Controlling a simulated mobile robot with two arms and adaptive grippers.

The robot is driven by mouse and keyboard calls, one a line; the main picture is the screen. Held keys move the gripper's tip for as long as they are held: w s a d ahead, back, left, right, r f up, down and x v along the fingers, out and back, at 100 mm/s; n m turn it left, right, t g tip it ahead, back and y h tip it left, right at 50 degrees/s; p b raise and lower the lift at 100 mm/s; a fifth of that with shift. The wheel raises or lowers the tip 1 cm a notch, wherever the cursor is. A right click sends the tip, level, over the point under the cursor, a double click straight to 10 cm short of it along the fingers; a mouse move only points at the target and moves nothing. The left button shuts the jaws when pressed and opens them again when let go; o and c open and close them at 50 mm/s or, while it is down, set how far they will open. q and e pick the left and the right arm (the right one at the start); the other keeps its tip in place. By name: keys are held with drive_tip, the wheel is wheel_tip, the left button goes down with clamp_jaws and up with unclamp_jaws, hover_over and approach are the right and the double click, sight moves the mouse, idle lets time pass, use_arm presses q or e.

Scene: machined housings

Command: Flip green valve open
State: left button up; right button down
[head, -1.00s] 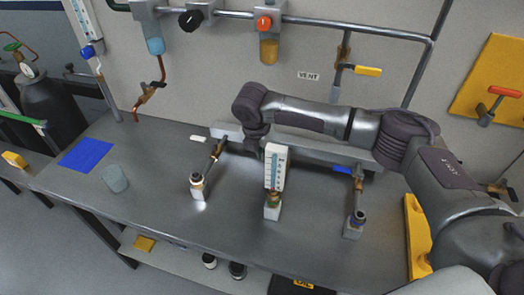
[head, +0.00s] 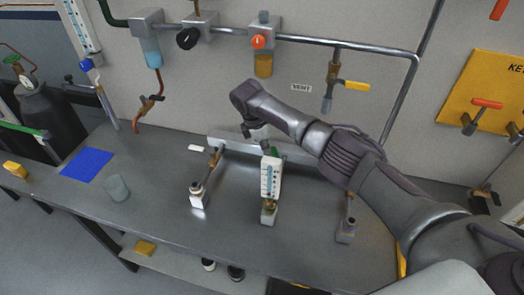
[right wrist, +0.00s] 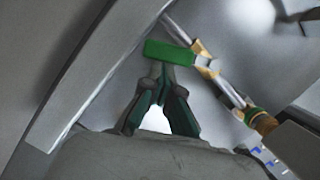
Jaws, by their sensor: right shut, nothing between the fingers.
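The green valve handle (right wrist: 170,54) shows in the right wrist view as a flat green bar. It juts left from a brass valve body (right wrist: 205,62) on a metal pipe (right wrist: 230,92), at an angle to the pipe. My right gripper (right wrist: 166,80) is shut and empty, its fingertips close to the handle's underside; whether they touch is unclear. My left gripper is out of view.
A valve with a yellow handle (head: 355,86) and one with a red handle (head: 487,103) are on the wall. Pipe fittings (head: 198,195) stand on the bench (head: 150,165). A cup (head: 117,188) and a blue mat (head: 86,165) are at left.

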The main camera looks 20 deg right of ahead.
drive_tip(key=shift+w+d+m+p, duration=0.15)
drive_tip(key=shift+d+m+p, duration=0.55)
drive_tip(key=shift+d, duration=1.1)
